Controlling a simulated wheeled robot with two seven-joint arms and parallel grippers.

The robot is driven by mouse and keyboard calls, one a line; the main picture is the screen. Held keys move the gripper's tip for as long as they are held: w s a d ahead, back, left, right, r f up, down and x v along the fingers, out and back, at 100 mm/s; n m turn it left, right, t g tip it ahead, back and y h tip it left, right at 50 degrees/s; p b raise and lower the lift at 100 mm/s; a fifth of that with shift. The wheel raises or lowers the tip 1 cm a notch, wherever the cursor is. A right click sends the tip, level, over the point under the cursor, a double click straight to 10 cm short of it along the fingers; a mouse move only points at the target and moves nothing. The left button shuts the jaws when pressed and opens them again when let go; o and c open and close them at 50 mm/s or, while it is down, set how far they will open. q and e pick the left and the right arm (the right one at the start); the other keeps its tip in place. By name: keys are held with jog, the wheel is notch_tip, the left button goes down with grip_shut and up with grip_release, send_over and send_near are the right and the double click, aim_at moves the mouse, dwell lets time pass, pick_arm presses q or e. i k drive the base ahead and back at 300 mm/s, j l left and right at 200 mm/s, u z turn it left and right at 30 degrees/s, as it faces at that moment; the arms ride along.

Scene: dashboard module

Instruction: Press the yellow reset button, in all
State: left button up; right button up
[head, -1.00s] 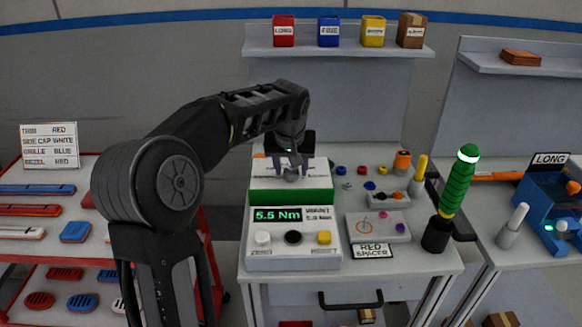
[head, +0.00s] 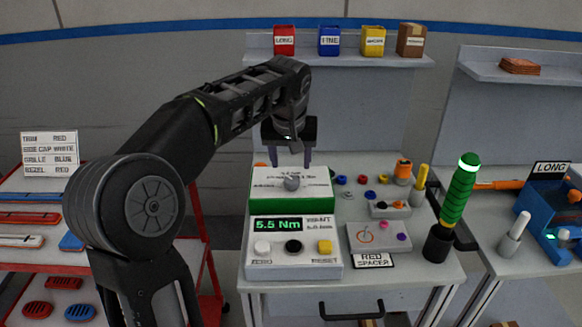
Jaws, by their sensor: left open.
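The yellow reset button (head: 324,247) sits at the right end of the row on the sloped front of the light grey torque meter (head: 294,265), above the word RESET. A black button (head: 293,247) and a white button (head: 262,248) stand to its left. The display (head: 278,225) reads 5.5 Nm in green. My right gripper is not in view.
A grey panel (head: 365,243) with a RED SPACER label lies right of the meter. A green-handled screwdriver (head: 459,190) stands in a black holder beyond it. Several small coloured parts lie behind. A red rack (head: 205,240) stands at left.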

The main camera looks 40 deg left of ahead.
aim_at(325, 246)
jog(key=k, duration=1)
